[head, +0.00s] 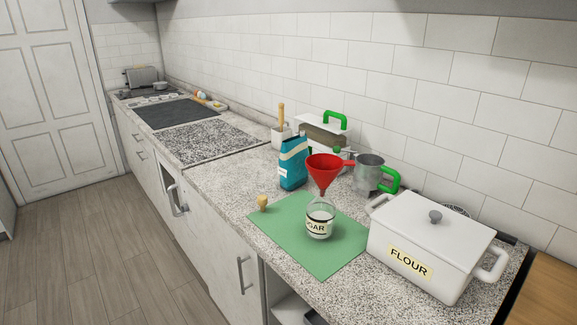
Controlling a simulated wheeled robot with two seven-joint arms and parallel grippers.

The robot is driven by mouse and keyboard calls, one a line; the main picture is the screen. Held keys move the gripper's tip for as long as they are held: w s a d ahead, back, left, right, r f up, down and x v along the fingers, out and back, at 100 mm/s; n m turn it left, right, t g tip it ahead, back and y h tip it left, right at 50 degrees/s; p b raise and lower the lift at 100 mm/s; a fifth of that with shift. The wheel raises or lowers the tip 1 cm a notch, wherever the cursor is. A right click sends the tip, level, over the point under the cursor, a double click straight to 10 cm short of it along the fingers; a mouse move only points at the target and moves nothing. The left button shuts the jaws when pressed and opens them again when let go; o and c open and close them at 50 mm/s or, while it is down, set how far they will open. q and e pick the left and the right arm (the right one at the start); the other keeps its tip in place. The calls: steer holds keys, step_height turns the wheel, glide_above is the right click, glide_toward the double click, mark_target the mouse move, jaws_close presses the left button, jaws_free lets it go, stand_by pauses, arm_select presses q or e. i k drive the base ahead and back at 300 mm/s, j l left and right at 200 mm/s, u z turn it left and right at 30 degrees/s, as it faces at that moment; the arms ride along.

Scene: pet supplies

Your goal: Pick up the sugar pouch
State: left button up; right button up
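A teal pouch (294,167) with a dark blue band and a small white label stands upright at the back left edge of the green mat. Its label is too small to read; it looks like the sugar pouch. A glass jar (319,222) labelled as sugar stands on the green mat (288,240), with a red funnel (324,168) in its mouth. A cork-like stopper (263,203) sits on the mat's left part. Neither of my grippers is in view.
A white flour bin (425,245) stands at the right. A metal cup (369,173) with a green handle is right of the funnel. A white-lidded container (322,130) and a utensil holder (281,136) stand behind the pouch. The counter left of the mat is clear.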

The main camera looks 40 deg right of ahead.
mark_target(293, 172)
steer(key=z, duration=1)
